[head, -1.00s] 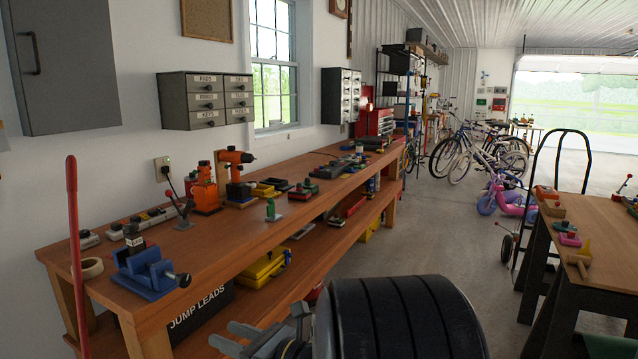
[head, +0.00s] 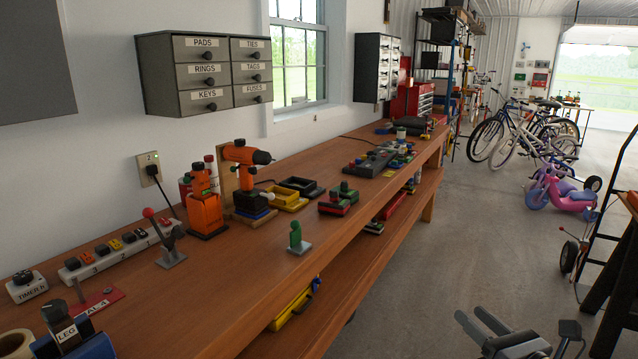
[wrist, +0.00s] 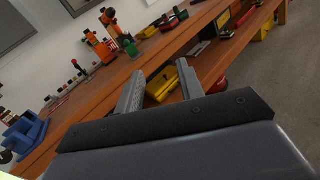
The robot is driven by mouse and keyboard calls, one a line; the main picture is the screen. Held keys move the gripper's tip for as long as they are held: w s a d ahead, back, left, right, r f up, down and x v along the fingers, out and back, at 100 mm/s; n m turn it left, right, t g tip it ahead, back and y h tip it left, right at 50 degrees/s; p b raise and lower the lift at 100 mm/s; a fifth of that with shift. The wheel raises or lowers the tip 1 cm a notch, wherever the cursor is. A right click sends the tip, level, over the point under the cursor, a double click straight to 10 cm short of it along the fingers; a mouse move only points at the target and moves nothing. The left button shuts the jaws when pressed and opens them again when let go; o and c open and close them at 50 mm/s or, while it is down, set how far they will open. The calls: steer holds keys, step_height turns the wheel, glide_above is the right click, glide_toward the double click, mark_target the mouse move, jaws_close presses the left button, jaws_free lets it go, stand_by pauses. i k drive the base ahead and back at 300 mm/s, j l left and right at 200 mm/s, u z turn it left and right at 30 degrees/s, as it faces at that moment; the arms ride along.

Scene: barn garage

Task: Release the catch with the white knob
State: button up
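I cannot make out a catch with a white knob for certain in either view. A lever with a red knob (head: 149,213) stands on a grey plate near the left of the workbench (head: 222,270). A green upright piece (head: 296,236) stands on a small grey plate near the bench's front edge. My gripper (head: 490,328) is at the lower right of the head view, out over the floor and apart from the bench. In the wrist view my gripper (wrist: 161,88) is open and empty, its two fingers spread, with the bench beyond them.
Drawers (head: 205,73) hang on the wall. A yellow case (head: 293,308) lies on the lower shelf.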

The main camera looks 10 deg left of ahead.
mark_target(270, 197)
steer(key=i+u, duration=0.35)
steer(key=i+l+u, duration=0.35)
steer(key=i, duration=0.15)
steer(key=i+l+u, duration=0.2)
steer(key=i+u, duration=0.15)
steer(key=i+l+u, duration=0.45)
steer(key=u, duration=0.15)
steer(key=i+l, duration=0.05)
steer(key=i, duration=0.05)
